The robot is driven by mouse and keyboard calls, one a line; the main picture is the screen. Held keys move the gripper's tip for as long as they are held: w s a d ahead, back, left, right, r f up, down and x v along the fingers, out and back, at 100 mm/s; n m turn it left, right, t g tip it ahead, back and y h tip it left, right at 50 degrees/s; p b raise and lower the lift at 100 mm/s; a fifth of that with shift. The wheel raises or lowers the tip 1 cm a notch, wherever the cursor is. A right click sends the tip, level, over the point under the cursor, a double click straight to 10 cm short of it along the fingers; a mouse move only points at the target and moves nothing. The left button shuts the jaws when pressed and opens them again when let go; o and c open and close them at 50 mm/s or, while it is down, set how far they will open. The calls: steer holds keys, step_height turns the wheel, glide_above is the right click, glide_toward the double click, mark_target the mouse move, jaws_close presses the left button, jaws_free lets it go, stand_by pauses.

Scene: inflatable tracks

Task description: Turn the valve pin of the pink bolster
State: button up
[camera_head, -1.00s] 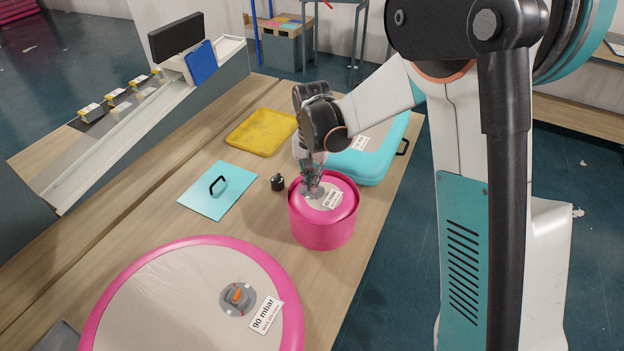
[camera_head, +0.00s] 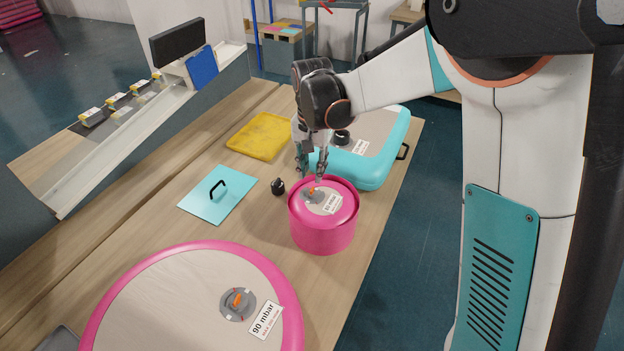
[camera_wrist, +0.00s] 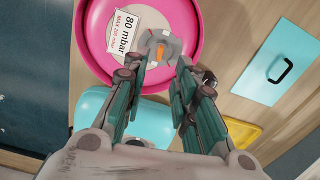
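The pink bolster (camera_head: 322,232) stands upright on the workbench, with a pale top and a pink rim. On its top is a grey valve with an orange valve pin (camera_head: 313,190), beside a white pressure label. In the wrist view the orange pin (camera_wrist: 159,53) is clear of the fingers, and the label reads 80 mbar. My gripper (camera_head: 312,176) is above the bolster's top near its far edge. Its two fingers are apart, with nothing between the fingertips (camera_wrist: 160,68). The pin is visible in both views.
A large pink-rimmed round inflatable (camera_head: 185,300) with its own orange pin lies in front. A turquoise inflatable (camera_head: 375,165) lies behind the bolster. A small black cap (camera_head: 278,187), a turquoise lid with a handle (camera_head: 218,193) and a yellow tray (camera_head: 260,136) lie to the left.

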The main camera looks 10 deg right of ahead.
step_height(320, 180, up, 6)
steer(key=shift+f, duration=0.1)
stand_by(0.4)
steer(key=s+d+r+n+t+b, duration=0.35)
steer(key=s+d, duration=0.45)
steer(key=s, duration=0.4)
steer(key=s+d+f+n+t+b, duration=0.1)
steer(key=s+d+f+t, duration=0.1)
steer(key=s, duration=0.4)
steer(key=s+d+f+t+b, duration=0.1)
steer(key=s+d+f+b, duration=0.1)
steer(key=s, duration=0.4)
steer(key=shift+d+f+n+t, duration=0.15)
steer(key=shift+f+n+t, duration=0.15)
steer(key=shift+n+t, duration=0.05)
